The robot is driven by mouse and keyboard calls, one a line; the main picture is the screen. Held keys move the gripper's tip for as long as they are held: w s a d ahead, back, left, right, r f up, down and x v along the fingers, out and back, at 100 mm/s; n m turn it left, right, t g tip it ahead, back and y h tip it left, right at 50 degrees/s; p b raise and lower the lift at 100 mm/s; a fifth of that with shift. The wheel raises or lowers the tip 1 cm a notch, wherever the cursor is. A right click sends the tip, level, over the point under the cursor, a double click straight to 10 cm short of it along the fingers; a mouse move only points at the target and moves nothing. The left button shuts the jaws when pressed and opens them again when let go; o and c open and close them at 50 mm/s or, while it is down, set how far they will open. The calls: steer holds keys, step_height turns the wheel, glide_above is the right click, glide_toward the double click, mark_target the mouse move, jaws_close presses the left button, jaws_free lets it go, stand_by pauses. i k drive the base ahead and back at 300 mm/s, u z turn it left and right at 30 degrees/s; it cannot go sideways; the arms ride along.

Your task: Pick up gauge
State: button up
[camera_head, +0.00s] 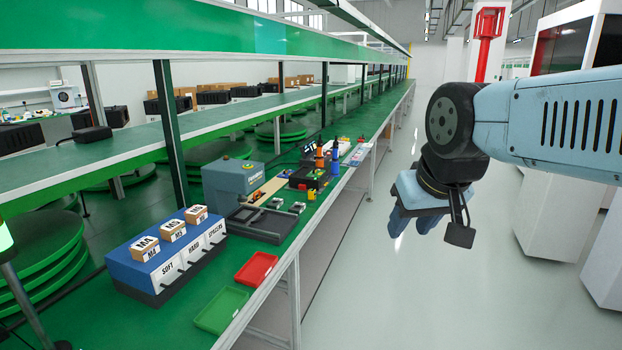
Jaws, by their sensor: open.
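My gripper (412,222) hangs at the right of the head view, pointing down over the open floor. It is open with nothing seen between its fingers, and it is well to the right of the workbench (330,215). I cannot tell which item is the gauge. Several small grey metal pieces (297,207) lie on the green bench top, and other small tools and parts lie farther along it. They are too small to make out. My gripper touches none of them.
A blue box (165,260) labelled SOFT, HARD and SPACERS carries small cartons. Beside it are a grey-blue machine (232,182), a red tray (257,268) and a green tray (221,309). A green shelf (240,35) runs above. The aisle floor (400,290) is clear.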

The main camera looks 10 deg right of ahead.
mark_target(311, 200)
steer(key=u, duration=0.4)
steer(key=i, duration=2)
steer(key=z, duration=0.3)
